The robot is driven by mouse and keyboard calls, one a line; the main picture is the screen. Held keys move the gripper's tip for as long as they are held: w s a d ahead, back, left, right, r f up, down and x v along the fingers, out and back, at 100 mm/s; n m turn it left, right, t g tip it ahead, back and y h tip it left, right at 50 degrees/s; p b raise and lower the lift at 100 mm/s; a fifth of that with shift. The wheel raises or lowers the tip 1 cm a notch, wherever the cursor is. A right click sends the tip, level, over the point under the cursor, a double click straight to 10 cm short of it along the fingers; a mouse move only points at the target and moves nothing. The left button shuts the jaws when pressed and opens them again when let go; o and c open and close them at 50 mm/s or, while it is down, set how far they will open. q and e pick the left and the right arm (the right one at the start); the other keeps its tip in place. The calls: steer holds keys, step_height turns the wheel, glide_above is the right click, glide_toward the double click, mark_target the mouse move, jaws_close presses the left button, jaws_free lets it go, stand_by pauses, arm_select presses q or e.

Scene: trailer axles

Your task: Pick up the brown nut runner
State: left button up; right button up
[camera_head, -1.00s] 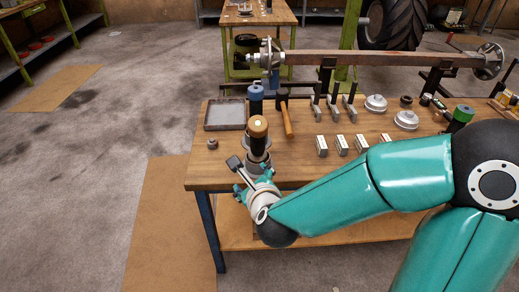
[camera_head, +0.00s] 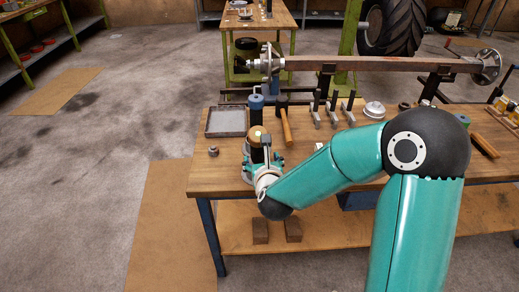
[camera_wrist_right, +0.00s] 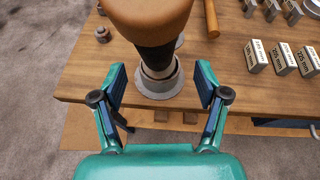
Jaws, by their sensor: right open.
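The brown nut runner (camera_head: 257,138) stands upright near the front left of the wooden workbench, with a brown top and a black body. In the right wrist view the nut runner (camera_wrist_right: 150,20) rises large from a grey round base (camera_wrist_right: 160,85) on the bench. My right gripper (camera_wrist_right: 160,80) is open, its two fingers on either side of the nut runner's lower part with gaps visible. In the head view the right gripper (camera_head: 262,160) sits at the nut runner and partly hides its lower part. My left gripper is not in view.
A blue-topped tool (camera_head: 256,103) stands just behind, with a hammer (camera_head: 286,127) to its right and a grey tray (camera_head: 226,121) to its left. A small nut (camera_head: 213,151) lies on the left. Labelled blocks (camera_wrist_right: 282,60) stand to the right.

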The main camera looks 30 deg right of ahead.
mark_target(259, 156)
steer(key=shift+w+d+f, duration=0.2)
steer(key=shift+w+f, duration=0.05)
steer(key=shift+w, duration=0.2)
steer(key=shift+w+d+f+p, duration=0.2)
steer(key=shift+w+p, duration=0.2)
steer(key=shift+w, duration=0.15)
steer(key=shift+p+x, duration=0.6)
steer(key=shift+x, duration=1.35)
steer(key=shift+a, duration=0.1)
steer(key=shift+c, duration=0.4)
jaws_close()
